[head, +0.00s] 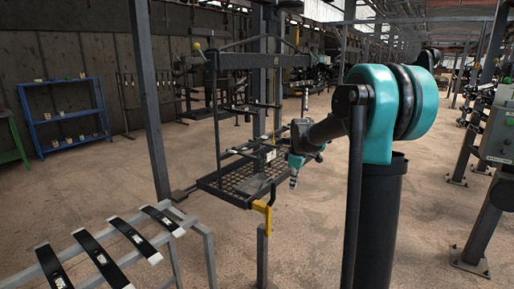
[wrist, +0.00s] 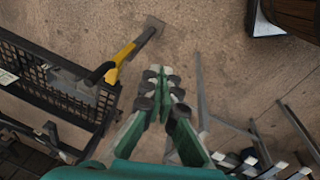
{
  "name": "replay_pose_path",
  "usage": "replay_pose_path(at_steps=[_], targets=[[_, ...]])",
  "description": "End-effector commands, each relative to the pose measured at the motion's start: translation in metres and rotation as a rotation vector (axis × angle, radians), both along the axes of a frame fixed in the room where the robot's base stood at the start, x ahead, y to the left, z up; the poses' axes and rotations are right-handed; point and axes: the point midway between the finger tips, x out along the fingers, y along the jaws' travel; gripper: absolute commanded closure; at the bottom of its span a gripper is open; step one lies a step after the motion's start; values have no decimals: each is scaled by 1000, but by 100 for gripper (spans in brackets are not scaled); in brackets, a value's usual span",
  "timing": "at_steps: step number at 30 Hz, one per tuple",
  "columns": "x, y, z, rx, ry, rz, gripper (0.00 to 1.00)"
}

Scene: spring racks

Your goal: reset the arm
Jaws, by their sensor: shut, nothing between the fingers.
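My arm is teal and black, and it rises at the right of the head view. It reaches left to my gripper (head: 293,181), which points down beside the black mesh platform of a hanging rack. The wrist view shows the green fingers with dark pads of my gripper (wrist: 164,76) close together at the tips. They are shut with nothing between them, above the floor.
The black mesh platform (head: 232,184) is close to my gripper; its mesh side (wrist: 70,78) shows in the wrist view. A yellow bracket (head: 262,208) tops a grey post. Dark leaf strips (head: 133,237) lie on a grey rack. A blue shelf (head: 64,116) stands far left.

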Motion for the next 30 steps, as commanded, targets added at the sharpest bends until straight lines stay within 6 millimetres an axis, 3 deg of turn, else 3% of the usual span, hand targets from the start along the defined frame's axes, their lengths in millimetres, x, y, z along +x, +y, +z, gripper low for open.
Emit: replay_pose_path(at_steps=[1,12,18,24,30], targets=[[-24,-5,-6,13,-8,-73,100],[-190,-32,-66,147,-77,-668,100],[-271,-41,-107,228,-109,-947,100],[-312,-44,-131,277,-125,-1096,100],[-317,-44,-134,286,-128,-1123,100]])
